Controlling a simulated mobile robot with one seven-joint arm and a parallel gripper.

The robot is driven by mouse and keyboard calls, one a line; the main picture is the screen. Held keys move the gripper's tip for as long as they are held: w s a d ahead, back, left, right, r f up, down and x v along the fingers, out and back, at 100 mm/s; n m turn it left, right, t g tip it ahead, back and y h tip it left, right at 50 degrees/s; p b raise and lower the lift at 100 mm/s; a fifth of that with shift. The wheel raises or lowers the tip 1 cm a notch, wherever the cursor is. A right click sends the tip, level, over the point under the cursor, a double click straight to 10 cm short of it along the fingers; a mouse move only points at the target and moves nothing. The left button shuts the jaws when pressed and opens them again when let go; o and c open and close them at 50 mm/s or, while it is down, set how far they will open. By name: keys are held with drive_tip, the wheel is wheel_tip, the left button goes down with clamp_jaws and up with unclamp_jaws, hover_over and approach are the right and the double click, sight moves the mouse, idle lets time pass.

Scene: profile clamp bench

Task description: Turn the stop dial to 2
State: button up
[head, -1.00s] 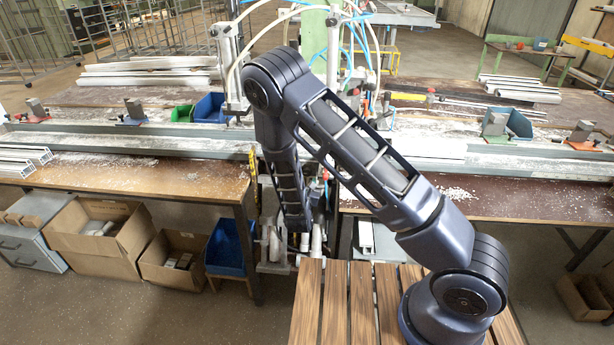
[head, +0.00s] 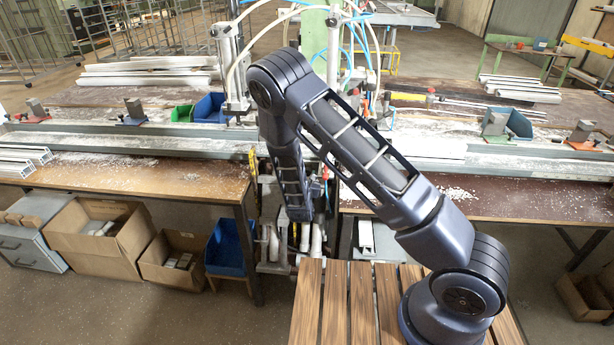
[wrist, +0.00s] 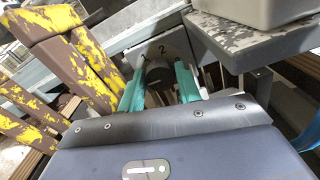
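The stop dial (wrist: 157,74) is a dark round knob in the wrist view. It sits on a pale plate (wrist: 177,44) with a "2" and another mark, probably "1", printed above the knob. My gripper (wrist: 160,70) has two teal fingers, one on each side of the dial. The fingers stand apart, and I cannot tell whether they touch it. The dial's pointer and present setting cannot be made out. In the head view my own arm hides the dial and my gripper.
In the wrist view, worn yellow-and-brown bars (wrist: 70,60) stand close on the left, and a grey ledge (wrist: 250,45) lies close on the right. In the head view, a long metal rail (head: 130,140) runs along the bench, with a blue bin (head: 209,108) behind it.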

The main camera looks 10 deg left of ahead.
drive_tip(key=shift+m, duration=0.3)
drive_tip(key=m, duration=0.4)
drive_tip(key=shift+d+m, duration=0.15)
drive_tip(key=shift+m, duration=0.15)
drive_tip(key=m, duration=0.4)
drive_tip(key=shift+f, duration=0.1)
drive_tip(key=m, duration=0.5)
drive_tip(key=shift+f, duration=0.1)
drive_tip(key=m, duration=0.4)
drive_tip(key=shift+m, duration=0.3)
drive_tip(key=shift+s, duration=0.1)
drive_tip(key=o, duration=0.7)
